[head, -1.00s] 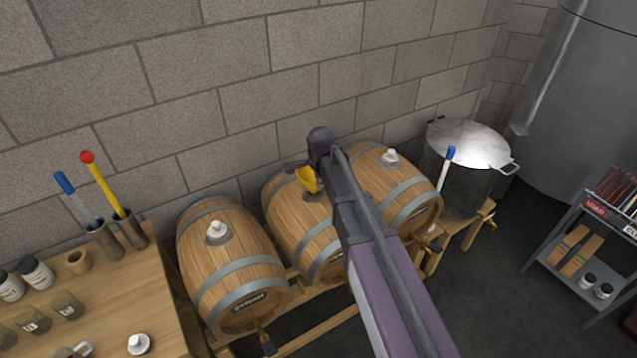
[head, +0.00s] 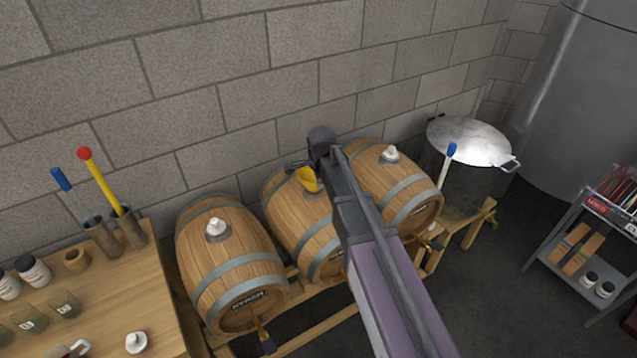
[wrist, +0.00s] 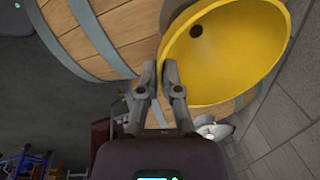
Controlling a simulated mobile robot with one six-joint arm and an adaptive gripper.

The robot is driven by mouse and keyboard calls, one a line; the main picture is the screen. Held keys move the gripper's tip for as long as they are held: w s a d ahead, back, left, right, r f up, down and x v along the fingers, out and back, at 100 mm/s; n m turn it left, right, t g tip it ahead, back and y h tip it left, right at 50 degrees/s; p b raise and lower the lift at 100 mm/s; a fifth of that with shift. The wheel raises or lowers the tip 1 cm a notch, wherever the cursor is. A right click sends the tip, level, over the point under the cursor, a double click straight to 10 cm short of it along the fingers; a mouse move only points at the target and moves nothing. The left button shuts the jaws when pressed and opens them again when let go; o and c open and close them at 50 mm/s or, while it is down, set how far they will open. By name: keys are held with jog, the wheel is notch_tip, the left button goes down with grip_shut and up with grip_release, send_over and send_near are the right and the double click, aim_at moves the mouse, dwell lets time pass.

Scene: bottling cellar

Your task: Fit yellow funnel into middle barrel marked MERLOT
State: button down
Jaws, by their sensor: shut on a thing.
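The yellow funnel (head: 308,181) is held over the top of the middle barrel (head: 292,217), close to its upper surface. My gripper (head: 298,167) is shut on the funnel's rim. In the wrist view the gripper (wrist: 160,72) pinches the near edge of the funnel (wrist: 235,60), and the dark opening inside its bowl shows. The barrel (wrist: 105,25) lies beneath it. The funnel's spout and the barrel's bung hole are hidden, so I cannot tell whether the spout is in the hole. My arm covers the middle barrel's right side; its label is not readable.
The left barrel (head: 232,255) and right barrel (head: 395,190) carry white bungs. Another white bung (head: 137,342) lies on the wooden table (head: 110,290) at left. A lidded steel pot (head: 465,165) stands at right. The block wall (head: 230,100) is close behind the barrels.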

jog(key=shift+f, duration=0.15)
dwell(0.4)
jog(key=c, duration=0.7)
grip_release()
jog(key=o, duration=0.5)
jog(key=shift+c, duration=0.2)
jog(key=shift+w+r+p, duration=0.1)
jog(key=shift+r+p, duration=3.85)
jog(key=shift+r, duration=0.1)
